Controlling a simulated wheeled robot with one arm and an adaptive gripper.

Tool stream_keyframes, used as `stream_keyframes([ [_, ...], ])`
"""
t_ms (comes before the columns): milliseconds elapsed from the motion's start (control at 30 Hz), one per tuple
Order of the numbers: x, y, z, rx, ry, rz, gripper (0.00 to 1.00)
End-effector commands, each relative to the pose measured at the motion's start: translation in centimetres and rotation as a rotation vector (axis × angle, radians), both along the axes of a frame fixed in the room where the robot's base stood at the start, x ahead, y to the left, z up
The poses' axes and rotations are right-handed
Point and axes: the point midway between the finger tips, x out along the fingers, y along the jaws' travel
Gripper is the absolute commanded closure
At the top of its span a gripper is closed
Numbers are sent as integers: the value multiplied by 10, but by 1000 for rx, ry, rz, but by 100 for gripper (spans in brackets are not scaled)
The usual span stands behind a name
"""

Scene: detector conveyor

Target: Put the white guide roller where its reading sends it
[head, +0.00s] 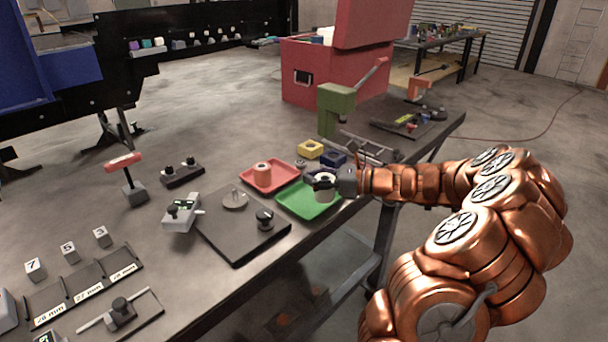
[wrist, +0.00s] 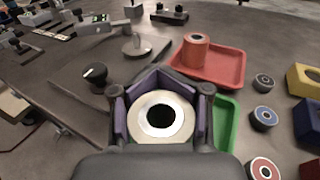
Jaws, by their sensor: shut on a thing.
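The white guide roller (wrist: 143,120) is a pale ring with a dark bore, upright between the jaws. My gripper (wrist: 161,100) is shut on it. In the head view my gripper (head: 338,183) holds the roller (head: 324,194) at the green tray (head: 298,203), and I cannot tell whether it touches the tray. The red tray (head: 284,170) next to it holds an orange roller (head: 262,174). A dark plate (head: 232,240) with a pale disc (head: 235,200) and a black knob (head: 265,217) lies to the left, beside a grey meter (head: 181,213) whose display is unreadable.
A yellow block (head: 310,149) and a blue block (head: 333,159) stand behind the trays, with small rollers (wrist: 264,117) nearby. A green press (head: 338,107) stands farther back. Number blocks (head: 70,252) and a millimetre-labelled rack (head: 85,288) are at the left. The table's front edge is close.

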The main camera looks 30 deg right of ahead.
Motion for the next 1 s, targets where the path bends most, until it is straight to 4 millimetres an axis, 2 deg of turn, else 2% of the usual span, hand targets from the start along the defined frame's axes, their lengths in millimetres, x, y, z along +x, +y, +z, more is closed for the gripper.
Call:
stream_keyframes([
  [200,36,-12,-3,-2,2,1,100],
  [400,57,-21,-6,-1,1,-3,100],
  [633,62,-23,-10,0,1,-2,100],
  [900,62,-23,-37,1,1,-3,100],
  [1000,62,-23,-41,-1,-1,-3,100],
])
